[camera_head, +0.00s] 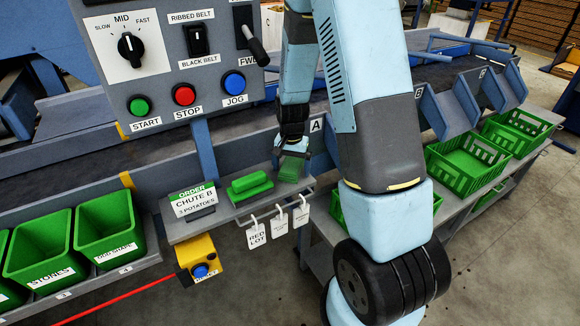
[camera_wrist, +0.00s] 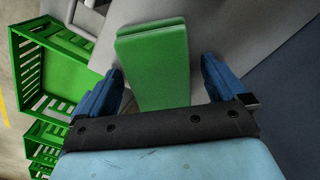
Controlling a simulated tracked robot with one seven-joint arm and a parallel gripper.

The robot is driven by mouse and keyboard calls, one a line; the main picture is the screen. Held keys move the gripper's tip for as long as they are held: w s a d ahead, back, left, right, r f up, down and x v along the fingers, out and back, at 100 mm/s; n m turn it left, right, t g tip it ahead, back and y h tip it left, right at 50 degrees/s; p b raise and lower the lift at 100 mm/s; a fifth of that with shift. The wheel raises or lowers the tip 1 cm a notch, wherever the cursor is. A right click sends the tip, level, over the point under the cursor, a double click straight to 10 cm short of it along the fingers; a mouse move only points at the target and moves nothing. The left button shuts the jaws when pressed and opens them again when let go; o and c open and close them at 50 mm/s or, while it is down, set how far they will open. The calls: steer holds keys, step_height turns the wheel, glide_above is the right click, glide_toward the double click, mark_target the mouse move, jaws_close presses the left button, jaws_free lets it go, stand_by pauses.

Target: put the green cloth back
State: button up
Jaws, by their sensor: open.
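The green cloth (camera_head: 291,170) looks like a flat folded pad at the right part of the small grey shelf under the control panel. In the wrist view the cloth (camera_wrist: 155,60) shows its layered edge and lies between my two blue fingers. My gripper (camera_head: 292,154) is over the cloth, pointing down. In the wrist view my gripper (camera_wrist: 163,80) is open, with a gap visible on each side of the cloth. Whether the cloth rests fully on the shelf is hard to tell.
A second green item (camera_head: 250,186), block-like with a raised top, lies left of the cloth. An order sign (camera_head: 192,199) stands further left. White tags (camera_head: 280,222) hang from the shelf's front edge. The control panel (camera_head: 170,60) rises behind. Green crates (camera_head: 465,163) stand right.

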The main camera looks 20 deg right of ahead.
mark_target(291, 164)
step_height(291, 164, up, 12)
steer(key=s+r+n+t, duration=0.3)
steer(key=s+r, duration=0.7)
steer(key=r, duration=0.5)
steer(key=s+r+n+t, duration=0.1)
steer(key=s+r+n, duration=0.1)
steer(key=s, duration=0.5)
steer(key=s+r+n+t, duration=0.1)
steer(key=s+r, duration=0.4)
steer(key=s, duration=0.2)
steer(key=shift+a+r+n+t, duration=0.2)
steer(key=shift+r+n+t, duration=0.1)
steer(key=shift+n, duration=0.1)
